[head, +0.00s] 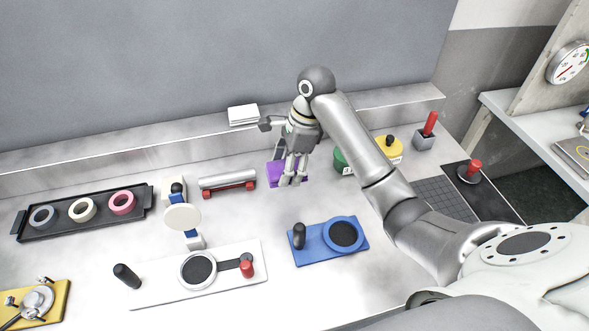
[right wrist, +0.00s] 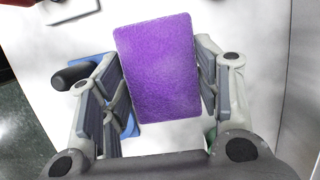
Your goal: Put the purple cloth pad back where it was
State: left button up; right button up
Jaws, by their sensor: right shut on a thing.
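The purple cloth pad (head: 276,174) is at the middle of the bench, behind the blue plate. In the right wrist view the pad (right wrist: 160,70) fills the space between the two fingers, its flat face toward the camera. My right gripper (head: 292,178) points down and is shut on the pad; it also shows in the right wrist view (right wrist: 162,95). The fingers hide part of the pad in the head view. I cannot tell whether the pad touches the bench top. My left gripper is not in view.
A blue plate (head: 316,249) with a dark disc lies in front. A silver cylinder on a red stand (head: 228,182) is to the left, and green (head: 341,161) and yellow (head: 387,153) round items to the right. A black tray (head: 84,225) holds rings. White pads (head: 243,115) lie on the ledge.

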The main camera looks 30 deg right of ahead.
jog(key=w+d+f, duration=0.1)
jog(key=w+f, duration=0.1)
jog(key=w, duration=0.1)
jog(key=w+d+f, duration=0.2)
jog(key=w+f, duration=0.1)
jog(key=w+d+f, duration=0.2)
jog(key=f, duration=0.1)
jog(key=shift+w+d, duration=0.1)
jog(key=shift+w, duration=0.3)
jog(key=shift+w+d+f, duration=0.15)
jog(key=shift+f, duration=0.05)
jog(key=shift+w+f, duration=0.1)
jog(key=shift+f, duration=1.55)
jog(key=shift+f, duration=0.1)
jog(key=o, duration=1)
jog(key=v, duration=1.2)
